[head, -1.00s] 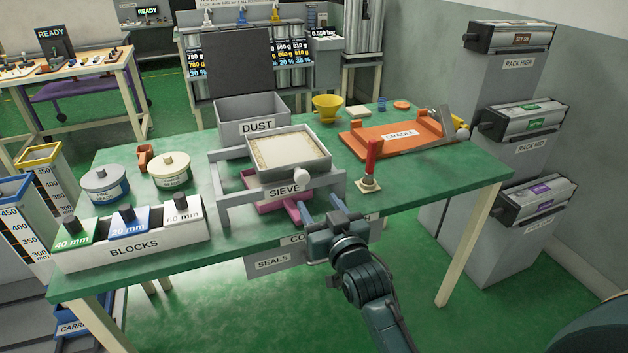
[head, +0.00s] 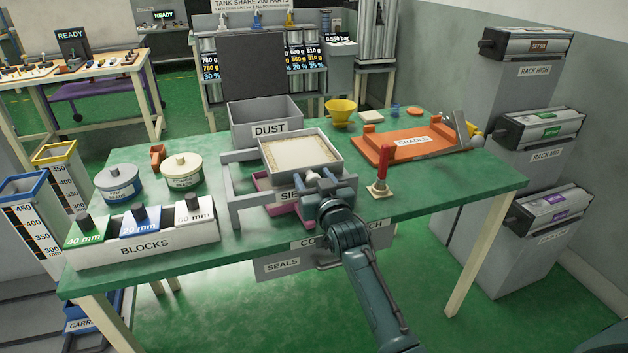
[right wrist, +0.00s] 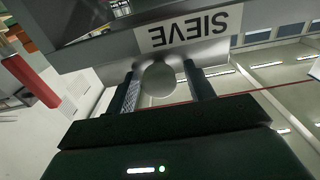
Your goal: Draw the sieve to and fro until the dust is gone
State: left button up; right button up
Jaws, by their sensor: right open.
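The sieve (head: 332,170) is a grey square tray with pale grainy material (head: 298,152) on its mesh, sitting on a grey frame (head: 233,200). A magenta tray (head: 272,186) shows under it. My right gripper (head: 327,179) is at the sieve's front face, partly hiding its label. Its fingers are open on either side of the round knob (head: 312,178). In the right wrist view the knob (right wrist: 160,80) lies between the two fingers (right wrist: 163,92), with a gap visible on its right side. My left gripper is not in view.
A grey dust bin (head: 240,132) stands behind the sieve. A red-handled tool (head: 384,172) stands close to the right of my gripper. The blocks holder (head: 150,242) and two round tins (head: 182,172) are to the left. An orange cradle (head: 372,150) lies at the right.

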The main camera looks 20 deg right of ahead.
grip_shut()
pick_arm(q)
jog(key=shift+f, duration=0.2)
